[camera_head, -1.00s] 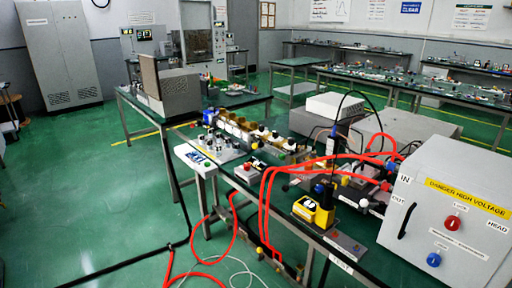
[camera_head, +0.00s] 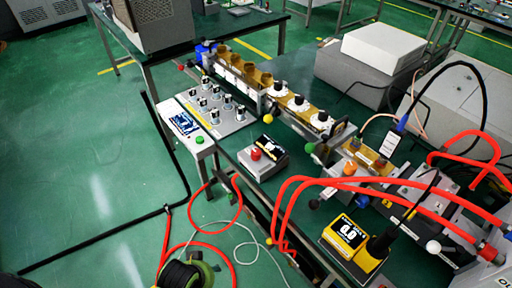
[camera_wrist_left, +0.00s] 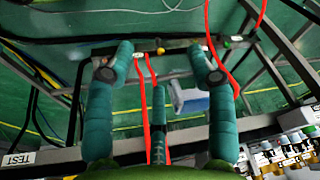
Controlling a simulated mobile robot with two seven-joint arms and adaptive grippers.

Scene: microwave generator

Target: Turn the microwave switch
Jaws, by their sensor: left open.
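A grey control panel (camera_head: 232,124) with several black-and-white knobs (camera_head: 214,97) stands on the bench's left end. A small screen (camera_head: 185,123) and a green button (camera_head: 199,140) are on its front. To its right is a small box with a red knob (camera_head: 256,153) and a dark display. I cannot tell which of these is the microwave switch. My left gripper (camera_wrist_left: 160,72) has its teal fingers spread, with nothing held between them. The bench's knobs also show at the lower right of the left wrist view (camera_wrist_left: 290,145). My right gripper is not in view.
Red hoses (camera_head: 285,200) arch over the bench and hang down its front. A yellow meter (camera_head: 349,238) sits at the front right. A row of white-and-brown waveguide parts (camera_head: 255,78) runs behind the panel. Open green floor (camera_head: 85,160) lies left of the bench.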

